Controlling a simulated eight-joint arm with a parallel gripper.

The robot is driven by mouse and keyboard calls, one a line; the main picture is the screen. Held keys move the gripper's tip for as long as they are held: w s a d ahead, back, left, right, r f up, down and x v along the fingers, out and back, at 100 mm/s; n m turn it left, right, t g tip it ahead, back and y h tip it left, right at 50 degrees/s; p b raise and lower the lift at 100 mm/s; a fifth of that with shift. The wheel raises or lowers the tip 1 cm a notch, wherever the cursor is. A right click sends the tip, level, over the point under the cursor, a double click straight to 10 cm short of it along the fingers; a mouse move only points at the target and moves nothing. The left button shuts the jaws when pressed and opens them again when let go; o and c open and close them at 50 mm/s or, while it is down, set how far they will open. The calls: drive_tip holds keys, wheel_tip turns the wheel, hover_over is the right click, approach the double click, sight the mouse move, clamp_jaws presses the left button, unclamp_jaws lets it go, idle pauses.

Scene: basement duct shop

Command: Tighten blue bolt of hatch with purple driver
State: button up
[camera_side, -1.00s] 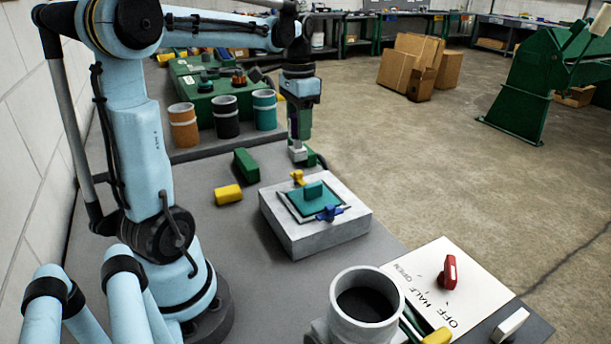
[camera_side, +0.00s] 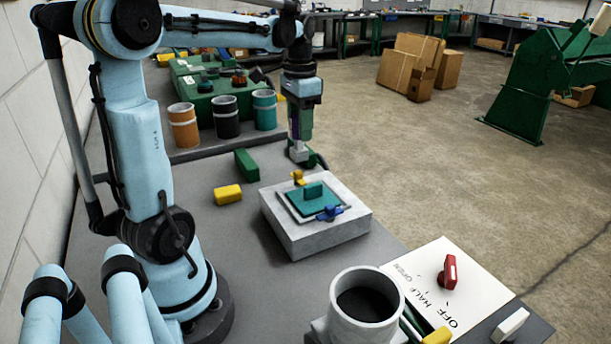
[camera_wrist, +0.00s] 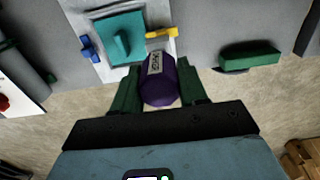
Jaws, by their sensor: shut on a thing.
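The hatch is a teal lid (camera_side: 302,205) with a raised grip, set in a pale grey block (camera_side: 320,240) on the bench; the lid also shows in the wrist view (camera_wrist: 112,27). The blue bolt (camera_side: 329,213) has a wing-like head and sits at the lid's near edge; in the wrist view the blue bolt (camera_wrist: 89,49) is left of the lid. My gripper (camera_wrist: 158,92) is shut on the purple driver (camera_wrist: 160,82), which carries a pale label. In the side view my gripper (camera_side: 300,145) hangs above the bench behind the block. The driver's tip is hidden in the wrist view.
A yellow bolt (camera_side: 298,177) sits at the lid's far edge. A green block (camera_side: 246,164) and a yellow block (camera_side: 228,195) lie left of the hatch. Three cups, including an orange one (camera_side: 184,126), stand behind. A grey cylinder (camera_side: 367,305) and red switch (camera_side: 449,271) are in front.

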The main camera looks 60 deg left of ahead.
drive_tip(key=r, duration=0.2)
hover_over(332, 206)
drive_tip(key=shift+a+f, duration=0.1)
drive_tip(key=shift+f, duration=2.5)
drive_tip(key=shift+f, duration=0.95)
drive_tip(key=shift+m, duration=1.8)
drive_tip(key=shift+m, duration=1.7)
